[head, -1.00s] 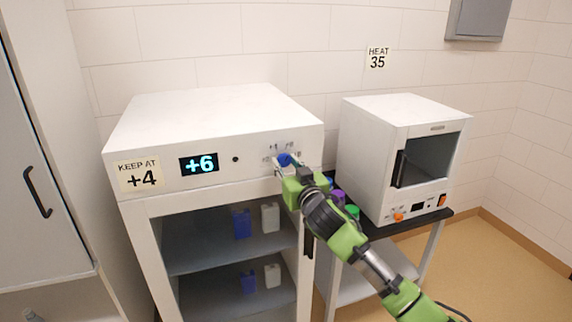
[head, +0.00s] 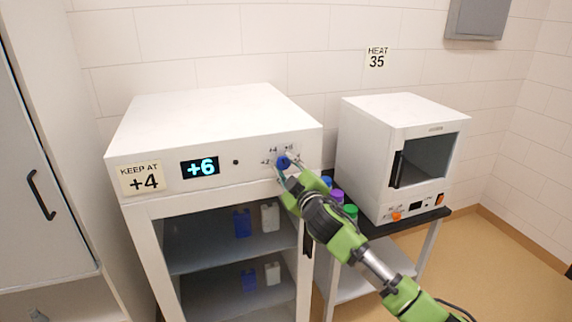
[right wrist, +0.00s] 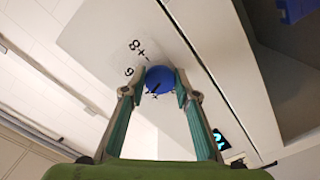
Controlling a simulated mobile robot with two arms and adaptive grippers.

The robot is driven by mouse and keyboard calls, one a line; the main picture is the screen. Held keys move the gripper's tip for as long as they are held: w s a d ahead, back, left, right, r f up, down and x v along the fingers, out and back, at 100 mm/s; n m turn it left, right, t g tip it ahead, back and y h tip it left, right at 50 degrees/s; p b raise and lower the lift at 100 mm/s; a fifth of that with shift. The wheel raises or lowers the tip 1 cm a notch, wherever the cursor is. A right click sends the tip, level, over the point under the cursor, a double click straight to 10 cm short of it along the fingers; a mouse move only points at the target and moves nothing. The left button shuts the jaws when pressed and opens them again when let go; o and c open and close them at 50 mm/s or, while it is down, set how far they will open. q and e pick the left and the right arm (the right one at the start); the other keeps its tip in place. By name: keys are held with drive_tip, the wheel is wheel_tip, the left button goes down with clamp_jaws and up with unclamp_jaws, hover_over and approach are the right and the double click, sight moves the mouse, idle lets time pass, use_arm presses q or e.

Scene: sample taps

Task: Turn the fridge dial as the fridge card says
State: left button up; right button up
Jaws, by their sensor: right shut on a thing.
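The white fridge (head: 215,115) stands at the left. Its card (head: 142,178) reads "KEEP AT +4" and its lit display (head: 200,168) reads +6. The blue fridge dial (head: 283,162) is at the right of the front panel, with small printed numbers around it. In the right wrist view the dial (right wrist: 160,79) sits between the fingertips, with a dark pointer mark on its face. My right gripper (head: 284,171) is shut on the dial, a finger on each side. My left gripper is not in view.
A white oven-like box (head: 382,150) stands on a black-topped table at the right, beneath a "HEAT 35" card (head: 377,57). Capped bottles in purple (head: 337,196) and green (head: 350,212) stand close to my right arm. The fridge shelves hold blue and white containers.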

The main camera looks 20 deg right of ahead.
drive_tip(key=shift+n+p, duration=0.3)
drive_tip(key=shift+n, duration=0.8)
drive_tip(key=o, duration=1.1)
drive_tip(key=s, duration=1.2)
drive_tip(key=shift+d, duration=0.2)
